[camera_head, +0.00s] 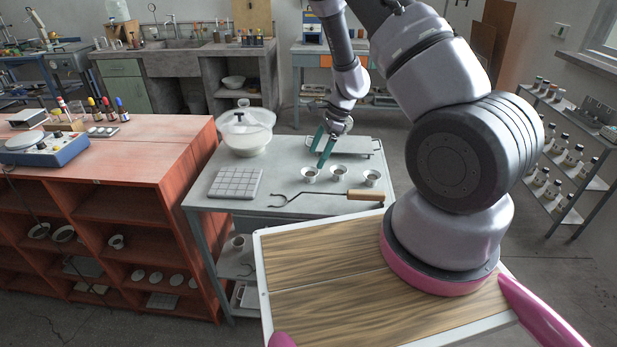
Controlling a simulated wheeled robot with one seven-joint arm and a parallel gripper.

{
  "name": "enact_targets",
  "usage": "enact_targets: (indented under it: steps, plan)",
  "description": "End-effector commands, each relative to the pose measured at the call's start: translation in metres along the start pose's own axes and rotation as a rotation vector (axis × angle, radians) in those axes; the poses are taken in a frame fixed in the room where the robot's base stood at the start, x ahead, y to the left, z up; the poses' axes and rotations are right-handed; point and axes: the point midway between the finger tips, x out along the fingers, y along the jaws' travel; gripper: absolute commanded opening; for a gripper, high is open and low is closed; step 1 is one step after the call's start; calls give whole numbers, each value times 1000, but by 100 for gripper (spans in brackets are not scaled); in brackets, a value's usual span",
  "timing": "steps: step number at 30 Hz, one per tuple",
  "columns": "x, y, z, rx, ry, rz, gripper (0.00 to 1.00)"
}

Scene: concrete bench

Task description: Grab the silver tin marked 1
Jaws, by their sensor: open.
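Three small silver tins stand in a row on the grey bench (224,190): a left tin (310,175), a middle tin (338,173) and a right tin (371,178). Their markings are too small to read, so I cannot tell which is marked 1. My gripper (318,158), with teal fingers, is open and points down. Its fingertips are above and close to the left and middle tins, with nothing between them. I cannot tell the exact height of the fingertips over the bench.
A wooden-handled hooked tool (365,195) lies in front of the tins. A square grid tile (235,183) and a lidded glass bowl (247,132) are to the left. A flat grey plate-like device (355,147) is behind the tins. An orange-red cabinet (150,180) stands left.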

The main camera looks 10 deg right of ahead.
Motion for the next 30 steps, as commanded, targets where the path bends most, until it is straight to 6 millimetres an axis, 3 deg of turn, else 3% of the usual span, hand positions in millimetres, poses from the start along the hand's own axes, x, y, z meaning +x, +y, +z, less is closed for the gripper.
enact_targets:
  steps: [16,26,30]
  plan:
    - [66,4,-1,-2,0,3,100]
    - [74,3,0,-2,-2,0,100]
    - [74,3,0,-2,-1,0,50]
